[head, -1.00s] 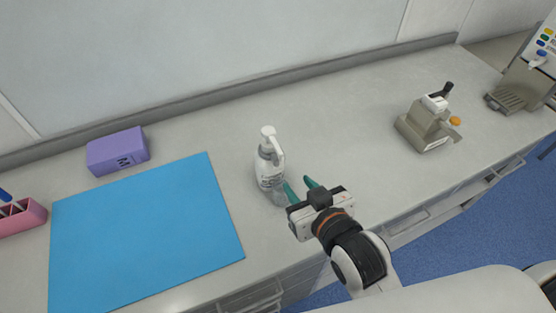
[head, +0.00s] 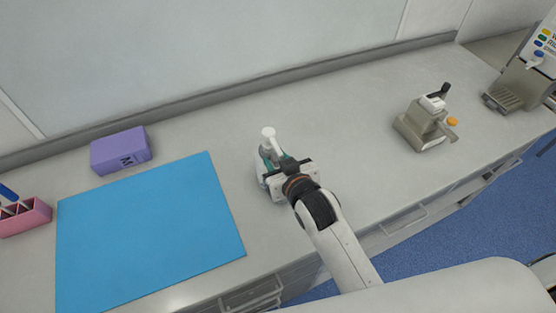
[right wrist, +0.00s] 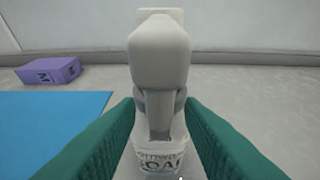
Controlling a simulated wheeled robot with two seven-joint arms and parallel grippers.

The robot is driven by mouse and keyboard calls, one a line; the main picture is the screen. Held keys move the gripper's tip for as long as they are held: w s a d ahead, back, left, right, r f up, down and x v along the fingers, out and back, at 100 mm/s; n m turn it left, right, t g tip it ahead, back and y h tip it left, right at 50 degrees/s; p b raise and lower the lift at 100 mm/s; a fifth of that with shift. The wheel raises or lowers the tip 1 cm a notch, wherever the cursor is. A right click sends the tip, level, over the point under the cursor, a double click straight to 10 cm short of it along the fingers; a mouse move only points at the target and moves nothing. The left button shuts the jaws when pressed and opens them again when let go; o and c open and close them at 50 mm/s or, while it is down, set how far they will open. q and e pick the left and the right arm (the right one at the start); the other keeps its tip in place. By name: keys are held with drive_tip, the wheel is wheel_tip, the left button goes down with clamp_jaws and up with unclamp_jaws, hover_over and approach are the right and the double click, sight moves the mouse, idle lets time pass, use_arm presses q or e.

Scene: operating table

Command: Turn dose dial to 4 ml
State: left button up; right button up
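A white pump bottle (head: 262,172) with a soap label stands upright on the counter; its white pump head (head: 268,132) points toward me. In the right wrist view the pump head (right wrist: 160,55) fills the middle, with a grey collar below it and the label (right wrist: 160,163) lower down. My right gripper (head: 273,158) is at the bottle; its teal fingers lie on both sides of the neck, open, with no clear grip visible. The arm covers part of the bottle. No dial markings are legible. My left gripper is not in view.
A blue mat (head: 150,235) lies to the left, with a purple box (head: 120,151) behind it and a pink holder (head: 24,218) at the far left. A beige device (head: 423,125) with an orange knob (head: 452,121) stands at right. The counter between is clear.

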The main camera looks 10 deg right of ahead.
drive_tip(key=shift+c, duration=0.5)
clamp_jaws()
drive_tip(key=shift+d+r, duration=0.1)
drive_tip(key=shift+w+d+n+g+y+b, duration=0.5)
drive_tip(key=shift+n+g+y+b, duration=0.45)
drive_tip(key=shift+n+y+b, duration=0.8)
drive_tip(key=shift+w+d+n+g+y+b, duration=0.25)
drive_tip(key=shift+d+n+g+y+b, duration=0.65)
drive_tip(key=shift+b, duration=1.4)
drive_tip(key=shift+w+d+n+g+y+b, duration=0.4)
drive_tip(key=shift+n+g+y+b, duration=0.65)
drive_tip(key=shift+n+y+b, duration=0.75)
drive_tip(key=shift+a, duration=0.1)
